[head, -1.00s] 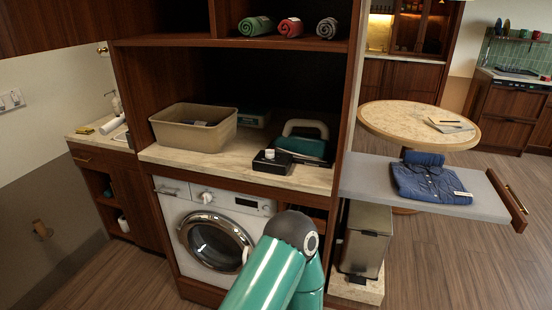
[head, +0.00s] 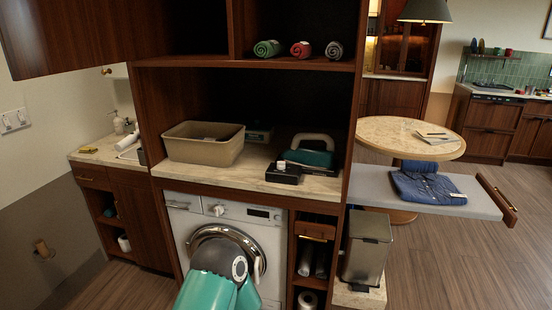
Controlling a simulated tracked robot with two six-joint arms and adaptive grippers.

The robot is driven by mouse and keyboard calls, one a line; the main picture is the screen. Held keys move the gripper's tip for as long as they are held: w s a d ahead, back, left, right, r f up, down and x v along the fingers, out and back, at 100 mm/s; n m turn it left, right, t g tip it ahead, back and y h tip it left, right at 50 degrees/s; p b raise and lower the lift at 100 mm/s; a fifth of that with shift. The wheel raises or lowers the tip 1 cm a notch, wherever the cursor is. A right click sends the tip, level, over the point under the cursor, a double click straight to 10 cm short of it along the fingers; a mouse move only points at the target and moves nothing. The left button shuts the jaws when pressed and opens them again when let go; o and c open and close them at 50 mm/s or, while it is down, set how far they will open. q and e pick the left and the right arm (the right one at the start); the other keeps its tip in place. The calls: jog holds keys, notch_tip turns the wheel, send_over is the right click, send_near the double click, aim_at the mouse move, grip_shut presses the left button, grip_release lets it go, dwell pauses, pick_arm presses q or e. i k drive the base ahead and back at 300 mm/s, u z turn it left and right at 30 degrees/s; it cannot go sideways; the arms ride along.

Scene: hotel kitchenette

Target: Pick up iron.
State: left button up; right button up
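The iron (head: 310,151) has a teal body and a pale handle. It sits on the stone-look counter (head: 245,178) above the washing machine, toward the right side of the niche. A black box-like item (head: 284,173) with a small white piece on top stands just in front of it and hides part of its lower side. A green-teal arm link of mine rises at the bottom of the head view. Neither of my grippers is in the picture.
A beige bin (head: 204,150) stands on the counter to the left. A shelf with rolled towels (head: 302,49) hangs above. A wooden side panel bounds the niche on the right. Beyond it, a folded blue shirt (head: 428,188) lies on a pull-out board (head: 375,194).

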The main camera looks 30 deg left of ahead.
aim_at(319, 158)
jog(key=u, duration=0.25)
jog(key=i, duration=1)
jog(key=z, duration=0.05)
